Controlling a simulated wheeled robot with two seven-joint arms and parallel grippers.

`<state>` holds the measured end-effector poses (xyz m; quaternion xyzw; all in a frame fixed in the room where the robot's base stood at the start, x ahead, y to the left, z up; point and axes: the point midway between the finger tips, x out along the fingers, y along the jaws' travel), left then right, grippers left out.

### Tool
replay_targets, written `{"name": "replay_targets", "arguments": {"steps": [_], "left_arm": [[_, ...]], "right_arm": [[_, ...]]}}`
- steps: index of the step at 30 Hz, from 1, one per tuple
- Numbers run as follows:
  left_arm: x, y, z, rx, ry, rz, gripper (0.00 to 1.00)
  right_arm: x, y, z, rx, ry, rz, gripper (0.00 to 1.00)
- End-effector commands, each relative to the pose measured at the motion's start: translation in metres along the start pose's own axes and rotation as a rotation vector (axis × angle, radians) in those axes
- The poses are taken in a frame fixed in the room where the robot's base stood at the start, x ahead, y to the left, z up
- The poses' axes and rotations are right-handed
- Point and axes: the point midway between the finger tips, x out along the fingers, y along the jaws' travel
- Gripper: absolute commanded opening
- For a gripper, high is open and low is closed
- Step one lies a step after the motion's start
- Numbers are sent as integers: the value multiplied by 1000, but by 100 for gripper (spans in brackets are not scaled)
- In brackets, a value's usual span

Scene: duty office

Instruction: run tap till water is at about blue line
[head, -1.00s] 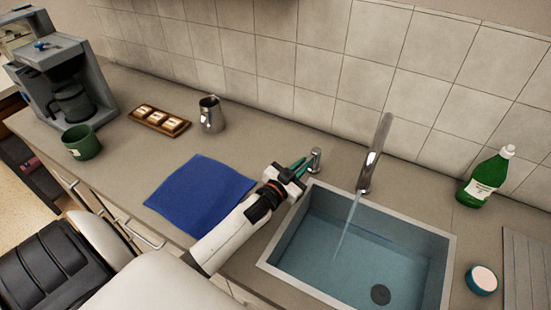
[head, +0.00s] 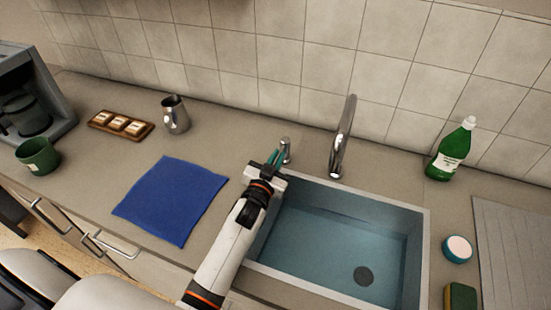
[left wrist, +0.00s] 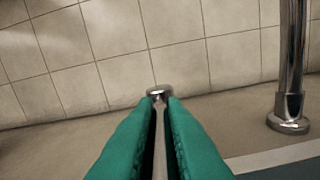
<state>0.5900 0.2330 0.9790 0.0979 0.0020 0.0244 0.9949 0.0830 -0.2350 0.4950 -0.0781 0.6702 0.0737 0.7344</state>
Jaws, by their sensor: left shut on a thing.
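The chrome tap (head: 341,140) stands behind the sink (head: 428,240), and no stream shows under its spout. The tap's base also shows at the right of the left wrist view (left wrist: 289,110). My left gripper (head: 278,157) has its green fingers shut on the small chrome tap handle (head: 286,145) left of the spout. In the left wrist view the handle's round top (left wrist: 159,91) shows at the fingertips. Bluish water (head: 325,255) appears to stand in the basin, with the dark drain visible through it. A darker blue band shows faintly on the back wall; its relation to the water level is unclear.
A green bottle (head: 451,150), a round teal-and-white item (head: 457,249) and a sponge (head: 460,297) are right of the sink, beside a ribbed board (head: 510,240). A blue cloth (head: 172,200), steel jug (head: 175,115) and green mug (head: 38,156) are on the left.

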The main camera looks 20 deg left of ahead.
Motion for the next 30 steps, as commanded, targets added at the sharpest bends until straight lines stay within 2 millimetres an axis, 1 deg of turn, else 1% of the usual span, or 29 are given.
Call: {"name": "replay_targets", "arguments": {"steps": [1,2,3,5,13,17,20,27,30], "left_arm": [[0,0,0,0,1,0,0],[0,0,0,0,1,0,16],[0,0,0,0,1,0,22],[0,0,0,-1,1,0,32],[0,0,0,0,1,0,33],[-8,0,-2,0,2,0,33],[-21,0,-3,0,3,0,33],[-72,-1,-4,0,4,0,33],[-91,-1,-4,-1,4,0,33]], "right_arm": [[0,0,0,0,0,0,36],[0,0,0,0,0,0,36],[0,0,0,0,0,0,36],[0,0,0,0,0,0,36],[0,0,0,0,1,0,36],[2,0,-1,0,1,0,36],[6,0,-1,0,1,0,36],[18,0,-2,0,0,0,36],[22,0,-2,0,0,0,36]]}}
